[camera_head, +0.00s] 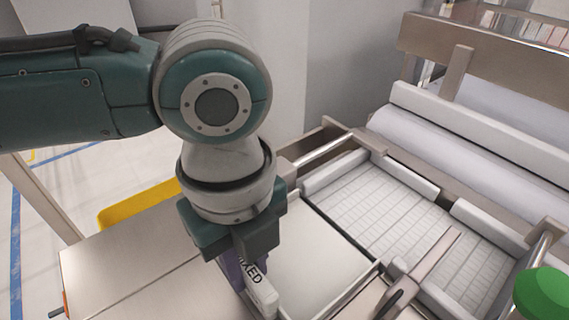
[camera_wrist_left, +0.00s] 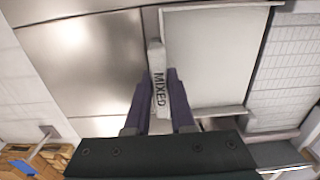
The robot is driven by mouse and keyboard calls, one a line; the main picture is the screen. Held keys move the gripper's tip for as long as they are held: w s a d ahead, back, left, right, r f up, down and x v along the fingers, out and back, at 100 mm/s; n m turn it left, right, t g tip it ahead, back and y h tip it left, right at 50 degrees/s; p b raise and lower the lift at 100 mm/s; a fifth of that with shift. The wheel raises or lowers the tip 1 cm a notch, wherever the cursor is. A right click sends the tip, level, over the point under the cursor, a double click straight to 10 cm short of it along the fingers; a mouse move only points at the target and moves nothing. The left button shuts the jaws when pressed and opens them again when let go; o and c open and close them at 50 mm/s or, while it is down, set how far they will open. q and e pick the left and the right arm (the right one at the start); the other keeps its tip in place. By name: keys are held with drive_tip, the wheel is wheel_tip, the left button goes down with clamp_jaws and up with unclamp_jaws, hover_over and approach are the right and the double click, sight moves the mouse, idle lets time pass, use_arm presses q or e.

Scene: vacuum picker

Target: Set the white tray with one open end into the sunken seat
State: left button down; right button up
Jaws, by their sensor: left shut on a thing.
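The white tray (camera_head: 318,262) lies at the lower middle of the head view, beside the ribbed white bed. The sunken seat cannot be made out apart from the tray. Whether the tray rests flat or hangs slightly above the surface cannot be told. My right gripper is not in view.
A smooth metal worktop (camera_head: 150,255) lies left of the tray. The ribbed bed (camera_head: 400,225) with white padded bars is on the right, crossed by a brown bar (camera_head: 437,262). A green dome (camera_head: 545,293) stands at the right edge. A yellow bin (camera_head: 135,203) is behind the worktop.

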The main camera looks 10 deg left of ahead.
use_arm(q)
drive_tip(key=shift+f, duration=0.35)
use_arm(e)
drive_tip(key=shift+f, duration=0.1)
use_arm(q)
drive_tip(key=c, duration=0.7)
unclamp_jaws()
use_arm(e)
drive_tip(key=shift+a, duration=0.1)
